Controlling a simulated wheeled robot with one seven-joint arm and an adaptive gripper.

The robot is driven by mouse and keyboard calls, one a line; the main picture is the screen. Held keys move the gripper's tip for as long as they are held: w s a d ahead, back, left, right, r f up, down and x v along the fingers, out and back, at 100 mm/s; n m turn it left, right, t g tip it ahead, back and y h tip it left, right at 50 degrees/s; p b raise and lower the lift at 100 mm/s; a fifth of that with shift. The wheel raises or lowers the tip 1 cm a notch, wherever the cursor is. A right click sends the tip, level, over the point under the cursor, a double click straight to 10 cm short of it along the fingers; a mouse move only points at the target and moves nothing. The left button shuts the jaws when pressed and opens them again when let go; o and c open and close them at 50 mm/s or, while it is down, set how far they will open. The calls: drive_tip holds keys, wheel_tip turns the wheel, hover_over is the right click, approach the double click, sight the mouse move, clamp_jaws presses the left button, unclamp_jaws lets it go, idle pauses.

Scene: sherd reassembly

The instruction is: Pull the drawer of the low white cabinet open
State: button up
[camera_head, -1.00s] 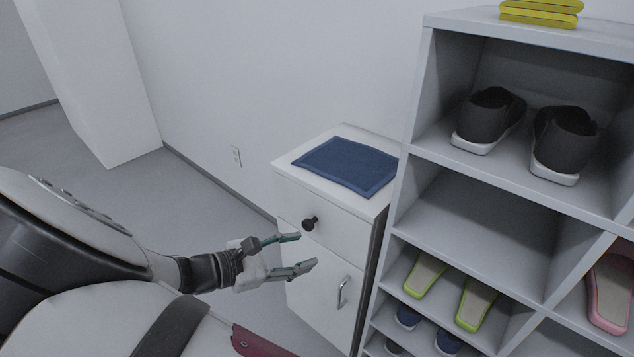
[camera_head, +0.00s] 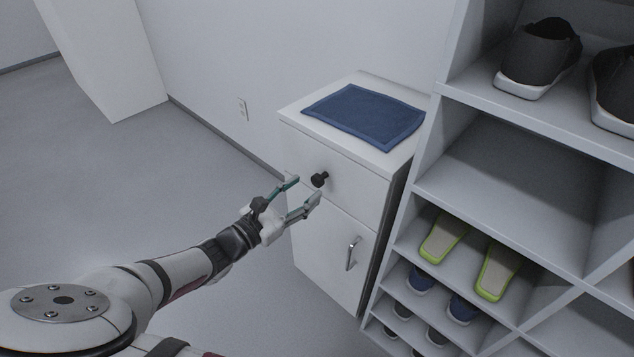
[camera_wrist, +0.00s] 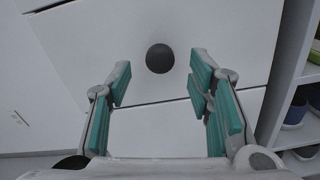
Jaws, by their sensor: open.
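The low white cabinet (camera_head: 330,243) stands against the wall, left of the shoe shelf. Its top drawer (camera_head: 352,192) is closed, with a dark round knob (camera_head: 320,180) on its front. My gripper (camera_head: 307,187) is open and empty just in front of the drawer, close to the knob. In the wrist view, the knob (camera_wrist: 160,58) lies between the lines of my two green-padded fingers (camera_wrist: 158,85), slightly beyond their tips. The fingers do not appear to touch it. The drawer front (camera_wrist: 215,25) fills the view behind it.
A blue cloth (camera_head: 365,115) lies on the cabinet top. A lower door with a metal handle (camera_head: 351,253) is below the drawer. The shoe shelf (camera_head: 470,170), holding several shoes, stands close at the right. Open floor (camera_head: 150,190) lies to the left.

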sight(315, 182)
drive_tip(key=shift+b+x, duration=0.5)
drive_tip(key=shift+x, duration=2.25)
drive_tip(key=shift+c, duration=0.6)
clamp_jaws()
